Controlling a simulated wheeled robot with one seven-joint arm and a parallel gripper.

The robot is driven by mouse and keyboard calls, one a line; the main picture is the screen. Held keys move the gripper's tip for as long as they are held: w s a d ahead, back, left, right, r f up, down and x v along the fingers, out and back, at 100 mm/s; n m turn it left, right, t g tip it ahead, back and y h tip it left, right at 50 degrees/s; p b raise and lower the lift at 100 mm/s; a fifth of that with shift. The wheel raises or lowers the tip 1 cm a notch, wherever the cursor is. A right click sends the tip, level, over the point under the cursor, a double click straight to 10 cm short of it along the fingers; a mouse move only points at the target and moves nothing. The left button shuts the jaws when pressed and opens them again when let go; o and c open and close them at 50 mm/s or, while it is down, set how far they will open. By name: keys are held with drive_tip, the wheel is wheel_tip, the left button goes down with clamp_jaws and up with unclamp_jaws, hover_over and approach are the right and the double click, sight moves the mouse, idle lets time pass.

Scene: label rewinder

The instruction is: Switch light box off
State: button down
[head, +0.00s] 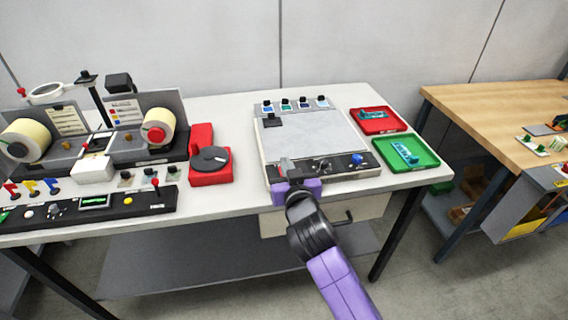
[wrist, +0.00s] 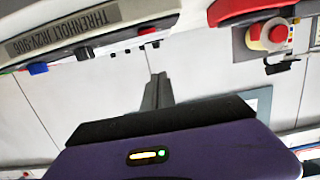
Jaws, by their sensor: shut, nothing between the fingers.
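The light box (head: 310,138) is a pale, flat box with a grey top, on the right part of the white table in the head view. Its front strip carries small controls, among them a blue knob (head: 357,160) at the right and dark and silver controls near the middle. My gripper (head: 284,165) is at the left end of that strip, fingers over it and covering part of it. I cannot tell whether it touches. In the wrist view my gripper (wrist: 156,92) shows its dark fingers together, with nothing between them. No switch position can be read.
A red tray (head: 377,131) and a green tray (head: 430,163) lie right of the box. A red device (head: 205,172) with a dark disc stands to its left, beside the label rewinder (head: 100,140). Small coloured-label items (head: 286,105) line the box's back edge.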

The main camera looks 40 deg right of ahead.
drive_tip(key=shift+r+b+v, duration=0.2)
drive_tip(key=shift+v, duration=1.05)
drive_tip(key=shift+r+b+v, duration=0.15)
drive_tip(key=shift+r+v, duration=0.1)
drive_tip(key=shift+v, duration=1)
drive_tip(key=shift+w+d+r, duration=0.1)
drive_tip(key=s+a+r+n+t+y, duration=0.1)
drive_tip(key=s+a+n+t+y, duration=0.5)
drive_tip(key=a, duration=0.5)
drive_tip(key=s+a+f+g+y, duration=0.1)
drive_tip(key=s+a, duration=0.1)
drive_tip(key=s, duration=0.6)
drive_tip(key=s+a+f+g+y, duration=0.1)
drive_tip(key=s+a+f+g, duration=0.1)
drive_tip(key=s, duration=0.7)
drive_tip(key=s+a+f+g+y, duration=0.1)
drive_tip(key=s+a, duration=0.3)
drive_tip(key=s, duration=0.5)
drive_tip(key=shift+s+f+n+g, duration=0.3)
drive_tip(key=shift+f+n, duration=0.1)
drive_tip(key=shift+f, duration=0.3)
